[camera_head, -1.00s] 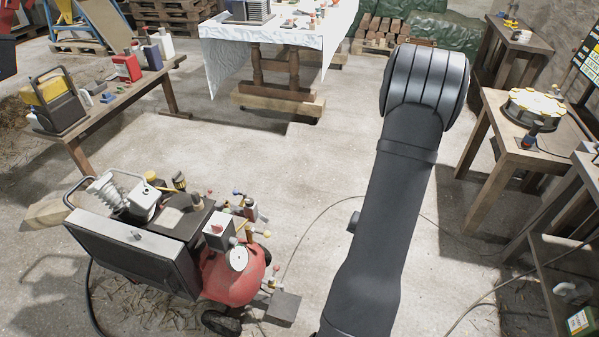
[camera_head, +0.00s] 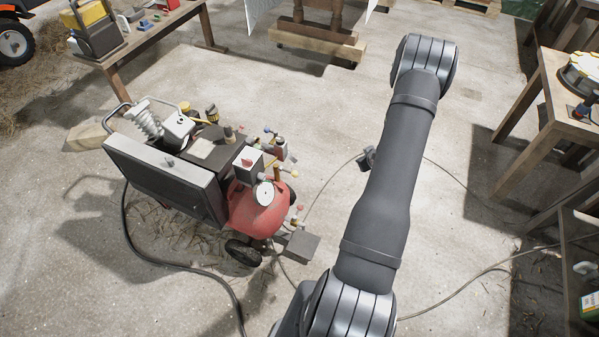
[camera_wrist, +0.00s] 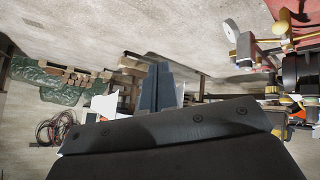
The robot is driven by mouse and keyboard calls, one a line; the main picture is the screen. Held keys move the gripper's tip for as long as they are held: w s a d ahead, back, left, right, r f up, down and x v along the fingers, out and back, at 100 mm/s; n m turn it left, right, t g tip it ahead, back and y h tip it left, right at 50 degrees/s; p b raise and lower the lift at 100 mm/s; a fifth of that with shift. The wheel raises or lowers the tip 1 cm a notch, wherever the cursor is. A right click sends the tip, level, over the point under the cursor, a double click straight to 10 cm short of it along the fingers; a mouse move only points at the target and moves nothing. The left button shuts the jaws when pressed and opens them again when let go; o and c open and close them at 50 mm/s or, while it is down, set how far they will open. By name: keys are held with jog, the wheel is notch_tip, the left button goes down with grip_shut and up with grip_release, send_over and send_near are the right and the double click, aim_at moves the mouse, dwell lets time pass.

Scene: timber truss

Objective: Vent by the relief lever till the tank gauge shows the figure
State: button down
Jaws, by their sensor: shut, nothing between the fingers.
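The red tank (camera_head: 258,215) is low on the front of a compressor on the floor, left of centre in the head view. A round white tank gauge (camera_head: 265,194) faces me above it; its reading is too small to tell. My gripper (camera_wrist: 160,72) is shut and empty, apart from the gauge in the wrist view. In the head view my arm mostly hides it.
The compressor's dark cabinet (camera_head: 168,180) stands left of the tank, with a black hose (camera_head: 190,267) on the floor. A thin cable crosses the floor behind my arm. A wooden table (camera_head: 545,100) stands at right and a bench (camera_head: 150,35) at upper left.

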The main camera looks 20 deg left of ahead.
jog(key=s+a+f+n+g+y, duration=0.2)
jog(key=s+a+n+y, duration=0.1)
jog(key=a, duration=0.4)
jog(key=s+a+f+n+g+y, duration=0.3)
jog(key=s+a+n+y, duration=0.1)
jog(key=a, duration=0.4)
jog(key=shift+s+n+g, duration=0.3)
jog(key=shift+s+n, duration=0.2)
jog(key=shift+s, duration=0.25)
jog(key=shift+a, duration=0.15)
send_near(288, 171)
jog(key=a+r, duration=0.1)
jog(key=a, duration=0.1)
jog(key=shift+w+a+f, duration=0.1)
jog(key=shift+w+f, duration=0.05)
jog(key=shift+f, duration=0.65)
jog(key=shift+w+a+f, duration=0.15)
jog(key=shift+f, duration=0.65)
